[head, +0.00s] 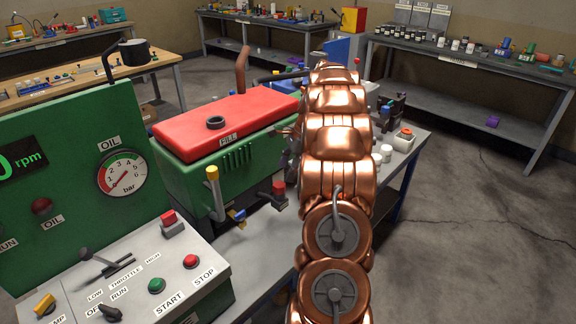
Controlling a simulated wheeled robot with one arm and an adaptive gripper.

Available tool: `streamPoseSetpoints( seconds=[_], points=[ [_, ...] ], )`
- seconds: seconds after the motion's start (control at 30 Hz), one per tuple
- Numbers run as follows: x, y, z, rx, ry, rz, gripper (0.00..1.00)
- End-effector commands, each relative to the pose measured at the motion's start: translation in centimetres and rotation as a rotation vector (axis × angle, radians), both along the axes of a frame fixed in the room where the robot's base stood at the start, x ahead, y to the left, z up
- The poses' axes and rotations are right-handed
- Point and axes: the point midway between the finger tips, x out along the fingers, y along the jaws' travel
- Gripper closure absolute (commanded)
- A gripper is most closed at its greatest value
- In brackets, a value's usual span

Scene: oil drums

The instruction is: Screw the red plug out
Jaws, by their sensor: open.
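A red cap-like piece (279,187) on a dark stem stands at the front right of the green engine block; I cannot tell whether it is the red plug. My copper arm covers the area to its right. Dark grey parts at the arm's left edge look like my gripper (291,150), mostly hidden by the arm. It is open, above and slightly right of the red piece, with nothing seen in it. A dark ring (216,122) sits on the red engine cover (190,131), by the FILL label.
A green control panel (70,185) with a gauge and a grey console (130,280) with buttons stand at the left. A yellow-topped rod (213,190) and a blue and yellow valve (237,215) stick out in front of the engine. Floor at the right is clear.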

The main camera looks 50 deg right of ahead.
Motion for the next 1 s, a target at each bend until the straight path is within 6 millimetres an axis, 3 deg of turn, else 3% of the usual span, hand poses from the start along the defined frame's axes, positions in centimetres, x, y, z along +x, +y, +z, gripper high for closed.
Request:
streamPoseSetpoints(
  seconds=[0.5, 0.8, 1.0],
  points=[
    [1.2, 2.0, -5.7, -0.001, 0.001, 0.0, 0.31],
    [1.3, 2.1, -6.2, -0.003, -0.001, 0.0, 0.31],
    [1.3, 2.1, -6.1, -0.003, -0.001, 0.0, 0.51]
  ],
)
